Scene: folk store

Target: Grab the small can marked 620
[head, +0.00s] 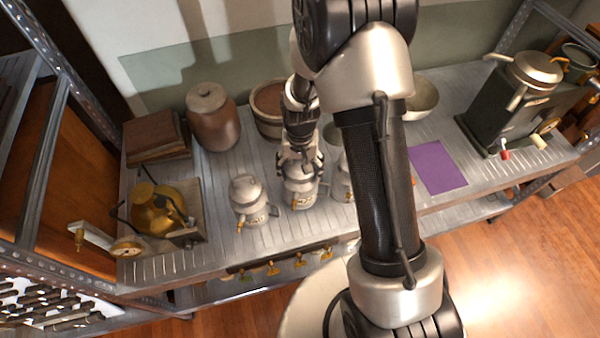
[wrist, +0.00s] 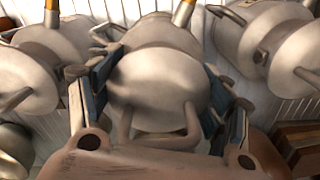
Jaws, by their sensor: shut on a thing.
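Several small whitish metal cans with brass spouts stand in a row near the shelf's front edge. My gripper (head: 299,168) points down over the middle can (head: 299,196) and is shut on it. In the wrist view the blue-padded fingers press both sides of that can (wrist: 165,75). A can to the left (head: 247,203) stands free, and another to the right (head: 343,186) is partly hidden by my arm. The can markings are too small to read, so I cannot tell which one is 620.
The cans stand on a grey metal shelf (head: 215,250). Behind are a brown lidded jar (head: 212,118) and a wooden tub (head: 268,103). A brass device (head: 157,208) stands left; a purple sheet (head: 438,167) and dark machine (head: 497,105) are right. Neighbouring cans are close.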

